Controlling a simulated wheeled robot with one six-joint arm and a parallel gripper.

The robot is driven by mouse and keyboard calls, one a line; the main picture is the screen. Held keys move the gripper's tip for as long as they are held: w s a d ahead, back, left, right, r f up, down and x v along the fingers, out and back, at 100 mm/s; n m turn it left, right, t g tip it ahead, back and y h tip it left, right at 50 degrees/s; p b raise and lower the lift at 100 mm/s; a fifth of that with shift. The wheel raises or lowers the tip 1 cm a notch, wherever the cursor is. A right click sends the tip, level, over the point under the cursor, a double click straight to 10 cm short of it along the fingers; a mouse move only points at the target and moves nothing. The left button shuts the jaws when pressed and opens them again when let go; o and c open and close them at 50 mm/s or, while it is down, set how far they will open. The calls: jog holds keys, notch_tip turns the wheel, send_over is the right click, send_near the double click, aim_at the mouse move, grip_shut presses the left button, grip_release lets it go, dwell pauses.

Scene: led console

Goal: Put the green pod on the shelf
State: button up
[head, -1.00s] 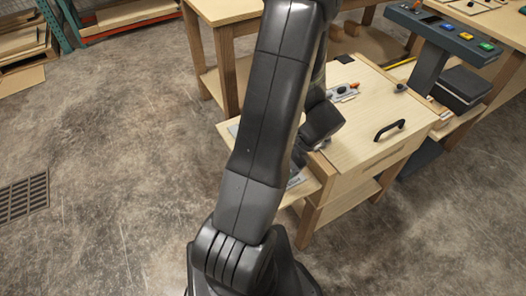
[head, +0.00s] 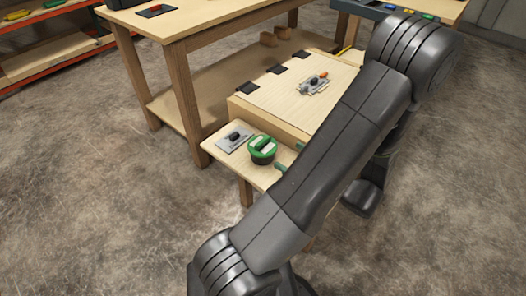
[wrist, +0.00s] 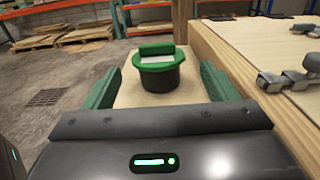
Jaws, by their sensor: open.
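The green pod (head: 262,150) has a green rim and top bar, a pale label and a dark round body. It stands upright on a small wooden side ledge (head: 284,156) of the low bench. In the wrist view the pod (wrist: 160,78) is ahead, between the lines of my green fingers. My gripper (wrist: 160,72) is open and empty, one finger to each side of the pod, with visible gaps. In the head view the green fingertips (head: 290,157) show just right of the pod; my arm hides the rest of the gripper.
A metal plate with a black knob (head: 235,138) lies left of the pod. The low bench top (head: 275,100) carries a metal latch (head: 314,83). A taller wooden table (head: 190,25) stands behind. An orange-edged rack (head: 50,50) is at the far left. Floor at left is clear.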

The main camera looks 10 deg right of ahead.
aim_at(264, 142)
jog(key=x, duration=0.6)
jog(key=shift+b+x, duration=0.6)
jog(key=shift+x, duration=2.05)
jog(key=shift+s+a, duration=0.15)
jog(key=shift+a, duration=0.05)
jog(key=c, duration=1.2)
